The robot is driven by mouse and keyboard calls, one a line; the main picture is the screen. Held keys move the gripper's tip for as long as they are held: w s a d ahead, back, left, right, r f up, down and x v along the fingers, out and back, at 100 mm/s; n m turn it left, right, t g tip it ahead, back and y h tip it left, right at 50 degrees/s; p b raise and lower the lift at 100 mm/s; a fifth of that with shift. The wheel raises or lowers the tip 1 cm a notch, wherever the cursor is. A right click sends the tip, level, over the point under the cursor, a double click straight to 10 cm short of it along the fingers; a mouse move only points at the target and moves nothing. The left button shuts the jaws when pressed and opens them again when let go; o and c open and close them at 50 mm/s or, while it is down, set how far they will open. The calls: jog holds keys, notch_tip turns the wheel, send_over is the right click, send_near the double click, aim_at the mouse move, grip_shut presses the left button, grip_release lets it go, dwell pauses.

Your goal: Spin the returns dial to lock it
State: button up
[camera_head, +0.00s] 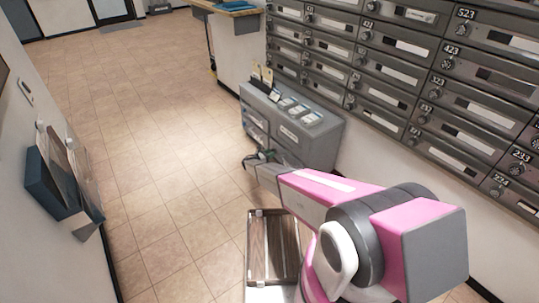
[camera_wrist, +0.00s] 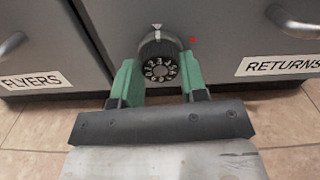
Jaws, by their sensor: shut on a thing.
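The returns dial (camera_wrist: 160,62) is a round dark knob with white numbers, on the grey cabinet front in the wrist view. A pale pointer mark sits just above it. The label RETURNS (camera_wrist: 282,64) is on the drawer to its right. My gripper (camera_wrist: 160,72) has its green fingers on either side of the dial, shut on it. In the head view my gripper (camera_head: 258,158) reaches the front of the low grey cabinet (camera_head: 318,150); the dial is hidden there.
A FLYERS drawer (camera_wrist: 35,79) is left of the dial; drawer handles stick out on both sides. Wall mailboxes (camera_head: 400,60) rise behind the cabinet. Papers and small items lie on the cabinet top. A wall holder (camera_head: 62,185) is at left. The tiled floor (camera_head: 140,120) is clear.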

jog(key=m, duration=3.4)
jog(key=shift+s+f, duration=0.1)
jog(key=shift+f, duration=0.15)
jog(key=shift+m, duration=0.5)
jog(key=o, duration=0.9)
